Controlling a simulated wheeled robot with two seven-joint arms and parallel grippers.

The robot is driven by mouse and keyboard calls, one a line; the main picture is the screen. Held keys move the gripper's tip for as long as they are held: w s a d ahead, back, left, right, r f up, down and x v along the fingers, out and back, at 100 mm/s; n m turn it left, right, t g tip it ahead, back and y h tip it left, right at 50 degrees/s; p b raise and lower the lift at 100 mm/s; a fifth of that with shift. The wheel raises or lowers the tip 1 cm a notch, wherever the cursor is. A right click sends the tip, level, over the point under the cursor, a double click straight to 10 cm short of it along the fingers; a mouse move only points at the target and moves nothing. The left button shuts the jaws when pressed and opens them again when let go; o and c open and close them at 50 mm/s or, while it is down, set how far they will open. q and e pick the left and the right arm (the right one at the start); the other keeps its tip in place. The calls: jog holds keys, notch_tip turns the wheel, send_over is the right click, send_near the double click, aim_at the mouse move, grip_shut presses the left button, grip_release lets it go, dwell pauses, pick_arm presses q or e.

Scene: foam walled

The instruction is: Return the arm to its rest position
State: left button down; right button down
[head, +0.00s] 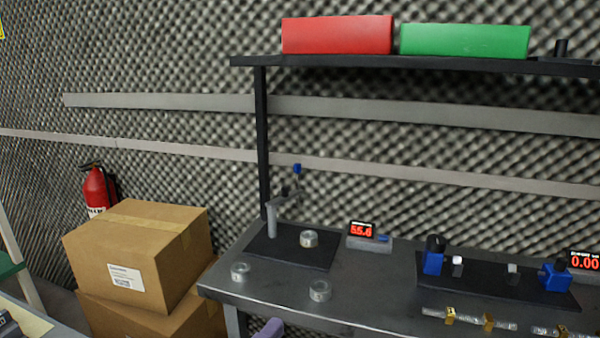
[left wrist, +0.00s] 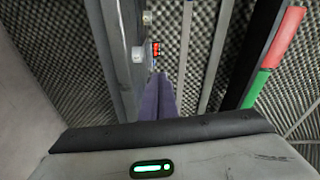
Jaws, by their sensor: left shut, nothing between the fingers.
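My left gripper (head: 270,329) shows only as a small purple piece at the bottom edge of the head view, in front of the bench's front edge. In the left wrist view its purple fingers (left wrist: 158,97) are together with nothing between them. Most of my left arm is hidden from the head view. My right gripper is in neither view.
A dark workbench (head: 250,286) holds several clear round pieces, a digital readout (head: 361,230) and blue-mounted devices. A shelf (head: 450,62) above carries a red box (head: 337,35) and a green box (head: 464,41). Cardboard boxes (head: 130,258) and a fire extinguisher (head: 95,190) stand left.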

pick_arm(q)
jog(key=s+a+f+n+g+y, duration=0.25)
jog(key=f+n, duration=0.35)
jog(key=f, duration=0.4)
jog(key=s+a+f+n+g+y, duration=0.1)
jog(key=s+a+f+n, duration=0.15)
jog(key=f+n, duration=0.45)
jog(key=s+a+f+n+g+y, duration=0.1)
jog(key=s+a+f+n, duration=0.2)
jog(key=s+f, duration=0.3)
jog(key=s+a+f+n+g+y, duration=0.1)
jog(key=s+a+f+n+g, duration=0.1)
jog(key=s+f, duration=0.4)
notch_tip(320, 180, down, 4)
jog(key=shift+s+a+r+n, duration=0.15)
jog(key=shift+s+a+n, duration=0.2)
jog(key=shift+a+n, duration=0.5)
